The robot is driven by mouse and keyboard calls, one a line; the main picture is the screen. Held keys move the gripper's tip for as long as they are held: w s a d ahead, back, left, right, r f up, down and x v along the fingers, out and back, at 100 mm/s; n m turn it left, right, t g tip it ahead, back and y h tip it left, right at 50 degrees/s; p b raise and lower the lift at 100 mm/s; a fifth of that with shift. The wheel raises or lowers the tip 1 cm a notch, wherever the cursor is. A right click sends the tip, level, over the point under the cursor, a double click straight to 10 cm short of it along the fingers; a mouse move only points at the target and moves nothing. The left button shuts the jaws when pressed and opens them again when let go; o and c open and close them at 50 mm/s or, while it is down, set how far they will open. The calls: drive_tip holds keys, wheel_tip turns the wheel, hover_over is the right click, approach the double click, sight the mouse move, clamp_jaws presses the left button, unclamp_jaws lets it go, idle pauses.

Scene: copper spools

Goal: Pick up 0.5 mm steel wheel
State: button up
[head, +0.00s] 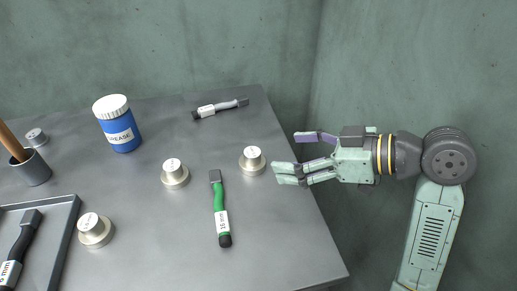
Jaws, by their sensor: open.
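Several small stepped metal wheels with white labels on top stand on the grey table (285,238). One wheel (252,164) is near the right edge, another wheel (175,178) left of it. A third wheel (95,235) is beside the tray at front left, and a smaller-looking one (36,138) is at the back left. Their labels are too small to read, so I cannot tell which is the 0.5 mm steel wheel. My gripper (287,155) is open and empty, pointing left at the table's right edge, just right of the nearest wheel.
A green-handled tool (220,208) lies between the wheels. A grey-handled tool (220,108) lies at the back. A blue grease jar (120,133) stands back left, near a dark cup (32,170). A tray (66,240) holds another tool (18,252). A wall (410,70) rises at right.

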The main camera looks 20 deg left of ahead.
sight(257, 154)
drive_tip(key=x, duration=0.4)
drive_tip(key=shift+s+a+f, duration=0.1)
drive_tip(key=shift+s+a, duration=0.1)
drive_tip(key=shift+a, duration=0.1)
drive_tip(key=shift+p+x, duration=0.4)
drive_tip(key=shift+x, duration=2.2)
drive_tip(key=shift+c, duration=0.5)
drive_tip(key=shift+w, duration=0.1)
drive_tip(key=c, duration=1.5)
